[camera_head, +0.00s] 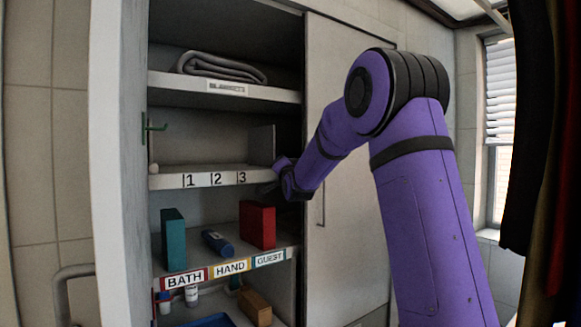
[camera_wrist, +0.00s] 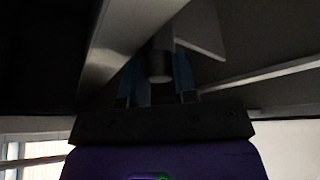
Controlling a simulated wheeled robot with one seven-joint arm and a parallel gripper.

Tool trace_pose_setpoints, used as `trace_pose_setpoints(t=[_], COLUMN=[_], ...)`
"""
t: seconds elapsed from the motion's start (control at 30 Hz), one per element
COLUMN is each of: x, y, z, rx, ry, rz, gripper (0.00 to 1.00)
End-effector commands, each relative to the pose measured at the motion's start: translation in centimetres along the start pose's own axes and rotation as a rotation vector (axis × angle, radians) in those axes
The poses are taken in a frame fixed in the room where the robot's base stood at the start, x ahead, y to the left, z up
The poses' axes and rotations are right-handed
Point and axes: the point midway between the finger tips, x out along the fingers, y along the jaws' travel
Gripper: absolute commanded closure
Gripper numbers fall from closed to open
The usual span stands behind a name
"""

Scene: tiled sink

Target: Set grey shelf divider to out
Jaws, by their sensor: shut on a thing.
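The grey shelf divider (camera_head: 262,146) is an upright panel at the right end of the shelf (camera_head: 205,170) marked 1, 2, 3. It stands by the number 3. My gripper (camera_head: 268,187) is at the shelf's front edge, just below and right of the 3. In the wrist view my gripper (camera_wrist: 160,82) has its two bluish fingers on either side of a dark grey round knob (camera_wrist: 158,66) and is shut on it. A grey panel, seemingly the divider, shows behind the knob in the wrist view (camera_wrist: 202,30). The knob's joint with the divider is dark and hard to see.
A folded blanket (camera_head: 220,67) lies on the shelf above. A green hook (camera_head: 151,127) is at the left. A closed door panel (camera_head: 340,230) stands at the right.

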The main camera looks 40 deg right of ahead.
Motion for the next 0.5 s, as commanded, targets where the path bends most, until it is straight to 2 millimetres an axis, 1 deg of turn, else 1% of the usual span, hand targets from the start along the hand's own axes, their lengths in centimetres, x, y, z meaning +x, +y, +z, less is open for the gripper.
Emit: trace_pose_setpoints(t=[0.03,0.1,0.2,0.33,0.5], x=[-0.5,-1.0,-1.6,-2.1,-2.1], y=[-1.2,-2.5,-3.8,-4.7,-4.8], z=[1.2,2.3,3.6,4.3,4.5], rx=[0.002,0.002,0.001,-0.001,0.0], ry=[-0.006,-0.006,-0.006,-0.005,-0.005], rz=[-0.003,-0.003,-0.001,0.0,0.001], gripper=[1.0,1.0,1.0,1.0,1.0])
